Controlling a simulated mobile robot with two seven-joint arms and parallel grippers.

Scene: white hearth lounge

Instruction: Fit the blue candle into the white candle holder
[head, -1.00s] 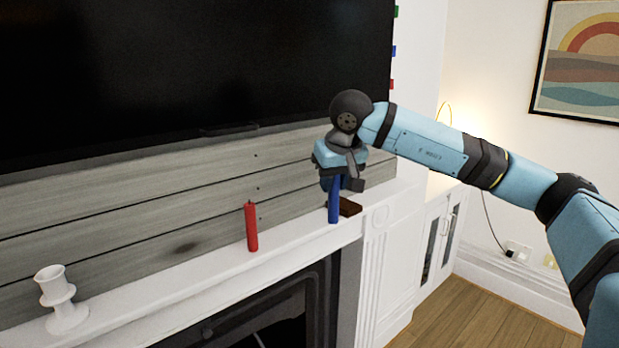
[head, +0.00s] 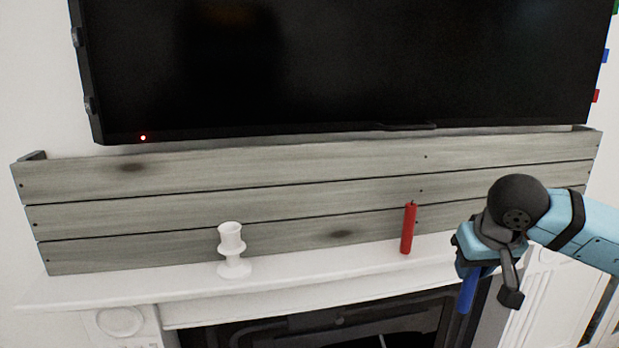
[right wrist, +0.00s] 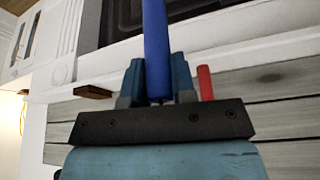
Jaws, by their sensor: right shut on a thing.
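The white candle holder (head: 233,252) stands upright on the white mantel, left of the middle in the head view. Its cup looks empty. My right gripper (head: 472,268) is shut on the blue candle (head: 467,291), in front of the mantel's right part. The candle hangs down from the jaws, nearly upright with a slight tilt. In the right wrist view the blue candle (right wrist: 157,50) is between the two fingers (right wrist: 157,85). The holder is well to the left of the gripper. My left gripper is not in view.
A red candle (head: 408,228) stands on the mantel (head: 330,272) between the holder and my right gripper. Grey wood boards (head: 290,205) and a large dark TV (head: 340,70) are behind. A dark brown block (right wrist: 93,91) shows in the right wrist view.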

